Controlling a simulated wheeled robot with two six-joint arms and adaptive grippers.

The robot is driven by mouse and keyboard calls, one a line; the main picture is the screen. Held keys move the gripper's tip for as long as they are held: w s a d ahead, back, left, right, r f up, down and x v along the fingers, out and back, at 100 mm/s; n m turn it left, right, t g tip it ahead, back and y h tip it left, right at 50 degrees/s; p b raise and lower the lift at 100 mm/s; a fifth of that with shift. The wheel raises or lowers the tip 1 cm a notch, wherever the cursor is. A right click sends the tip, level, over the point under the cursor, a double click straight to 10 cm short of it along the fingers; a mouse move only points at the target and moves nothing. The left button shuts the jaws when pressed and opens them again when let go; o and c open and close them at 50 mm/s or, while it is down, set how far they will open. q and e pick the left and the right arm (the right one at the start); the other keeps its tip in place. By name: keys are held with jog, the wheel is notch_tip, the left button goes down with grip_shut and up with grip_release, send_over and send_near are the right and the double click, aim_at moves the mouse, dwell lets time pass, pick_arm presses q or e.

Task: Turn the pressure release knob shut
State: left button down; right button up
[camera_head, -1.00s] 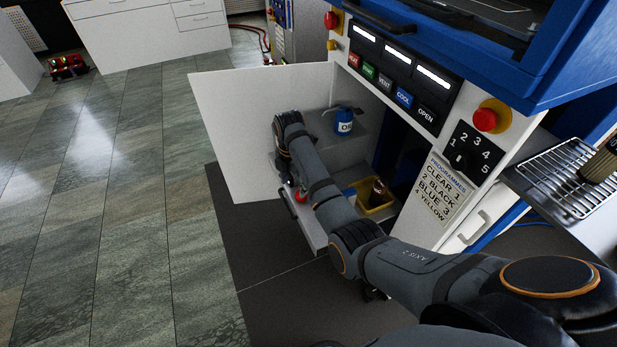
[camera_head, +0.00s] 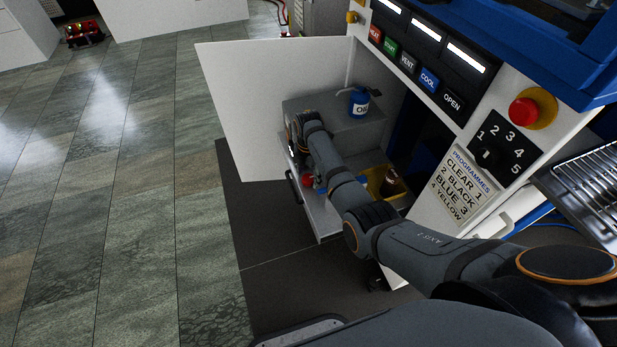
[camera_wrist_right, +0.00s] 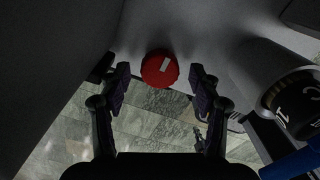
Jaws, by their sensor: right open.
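The red round knob (camera_wrist_right: 161,69) with a pale mark on its face shows at the top middle of the right wrist view. In the head view, the red knob (camera_head: 307,180) sits low inside the open cabinet, beside my right forearm. My right gripper (camera_wrist_right: 160,84) is open, with one finger on each side of the knob in the picture. I cannot tell whether the fingertips touch it. In the head view my own arm mostly hides the right gripper. My left gripper is not in view.
The open white cabinet door (camera_head: 240,110) stands left of the arm. A blue oil can (camera_head: 358,103) stands on a grey block, and a yellow tray (camera_head: 376,179) holds a dark bottle (camera_head: 390,182). The control panel (camera_head: 425,60) is above. Open floor lies left.

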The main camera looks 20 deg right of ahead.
jog(key=shift+f, duration=0.3)
